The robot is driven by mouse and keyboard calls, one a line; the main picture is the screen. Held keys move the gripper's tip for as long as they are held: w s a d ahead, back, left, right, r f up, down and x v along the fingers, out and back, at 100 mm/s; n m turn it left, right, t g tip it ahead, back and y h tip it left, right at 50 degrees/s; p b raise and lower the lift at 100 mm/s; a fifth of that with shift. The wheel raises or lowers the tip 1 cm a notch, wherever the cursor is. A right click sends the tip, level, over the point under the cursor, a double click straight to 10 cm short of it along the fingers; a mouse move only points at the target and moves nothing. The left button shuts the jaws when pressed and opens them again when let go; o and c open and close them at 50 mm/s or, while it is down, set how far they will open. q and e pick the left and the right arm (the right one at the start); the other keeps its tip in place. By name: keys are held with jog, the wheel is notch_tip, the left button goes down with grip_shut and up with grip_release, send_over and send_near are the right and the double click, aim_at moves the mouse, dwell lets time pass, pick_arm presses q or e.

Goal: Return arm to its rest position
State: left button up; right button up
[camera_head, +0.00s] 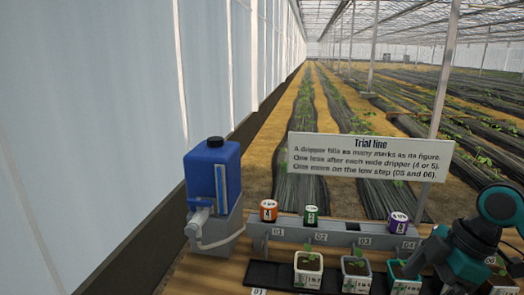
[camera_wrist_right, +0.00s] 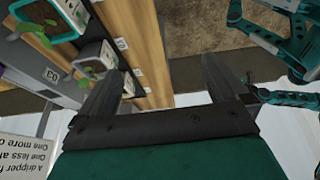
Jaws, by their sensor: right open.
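My right arm comes in from the right in the head view, and its gripper (camera_head: 408,266) is low over the right part of the bench, in front of the grey rail and beside a potted seedling (camera_head: 404,284). In the right wrist view the two dark fingers of the right gripper (camera_wrist_right: 165,88) stand wide apart with nothing between them. Bench wood and dark floor show beyond them. My left gripper does not show in the head view. Teal and black arm-like parts show at the right of the wrist view; I cannot tell which parts they are.
A grey rail (camera_head: 335,236) carries orange (camera_head: 268,211), green (camera_head: 311,216) and purple (camera_head: 398,222) drippers. Seedling pots (camera_head: 308,270) stand before it. A blue tank (camera_head: 213,172) is at left, a white sign (camera_head: 368,158) behind. The bench's left front looks clear.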

jog(key=s+a+f+m+t, duration=0.1)
jog(key=s+a+f+m, duration=0.1)
jog(key=s+a+f, duration=0.35)
jog(key=s+a+f+m, duration=0.2)
jog(key=a+f, duration=0.5)
jog(key=f, duration=0.1)
jog(key=s+d+f+m+t+h, duration=0.1)
jog(key=s+d+m+h, duration=0.25)
jog(key=s+m, duration=0.65)
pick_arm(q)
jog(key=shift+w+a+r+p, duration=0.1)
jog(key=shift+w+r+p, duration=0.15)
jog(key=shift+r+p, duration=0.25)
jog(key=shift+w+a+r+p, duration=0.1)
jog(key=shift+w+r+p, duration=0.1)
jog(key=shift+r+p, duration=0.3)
pick_arm(e)
jog(key=w+a+f+n+t+y, duration=0.1)
jog(key=w+a+f+t, duration=0.3)
jog(key=w+f+t, duration=0.3)
jog(key=shift+w+f+t, duration=0.3)
jog(key=shift+w, duration=0.05)
